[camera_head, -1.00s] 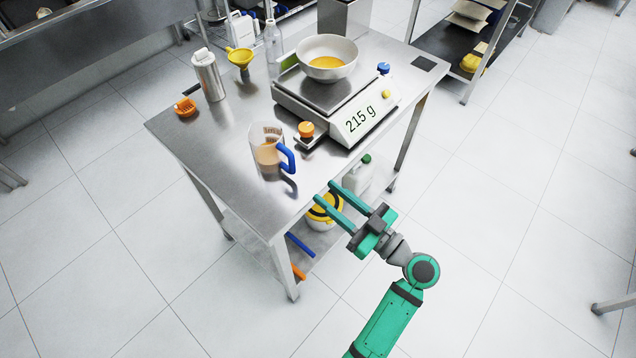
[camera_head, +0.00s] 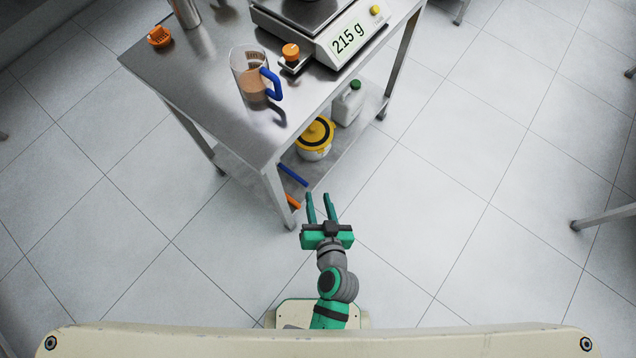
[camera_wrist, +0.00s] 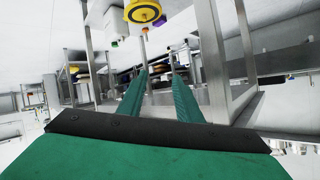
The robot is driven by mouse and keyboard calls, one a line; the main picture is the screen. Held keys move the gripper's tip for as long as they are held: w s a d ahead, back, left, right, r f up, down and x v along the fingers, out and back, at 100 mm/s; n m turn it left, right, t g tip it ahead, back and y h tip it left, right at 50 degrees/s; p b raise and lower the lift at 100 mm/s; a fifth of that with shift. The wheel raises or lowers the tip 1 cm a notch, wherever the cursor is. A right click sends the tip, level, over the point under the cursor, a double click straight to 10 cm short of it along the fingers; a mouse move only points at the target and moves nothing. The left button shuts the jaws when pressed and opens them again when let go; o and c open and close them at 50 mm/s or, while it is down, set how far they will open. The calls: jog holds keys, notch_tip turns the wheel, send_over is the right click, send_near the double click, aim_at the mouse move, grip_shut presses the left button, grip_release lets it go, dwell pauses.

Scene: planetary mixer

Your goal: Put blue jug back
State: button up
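The blue jug is a clear measuring jug (camera_head: 252,82) with a blue handle (camera_head: 272,85) and a tan content. It stands upright on the steel table (camera_head: 215,108), near its front edge, left of the scale. My gripper (camera_head: 321,196) is open and empty in front of the table, off the table top and apart from the jug. In the wrist view its two green fingers (camera_wrist: 160,78) stand apart with nothing between them. I cannot make out the jug in the wrist view.
The scale (camera_head: 335,38) reads 215 g, with an orange-topped item (camera_head: 291,53) beside it. An orange part (camera_head: 159,37) lies at the table's left. A yellow-lidded bucket (camera_head: 315,138) and a white canister (camera_head: 347,104) stand on the lower shelf.

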jog(key=s+r+t+h, duration=0.1)
jog(key=s+r, duration=0.5)
jog(key=s, duration=0.2)
jog(key=s+r+n+t+h, duration=0.1)
jog(key=s+r, duration=0.5)
jog(key=s, duration=0.2)
jog(key=shift+s+n+t, duration=0.3)
jog(key=shift+r, duration=0.1)
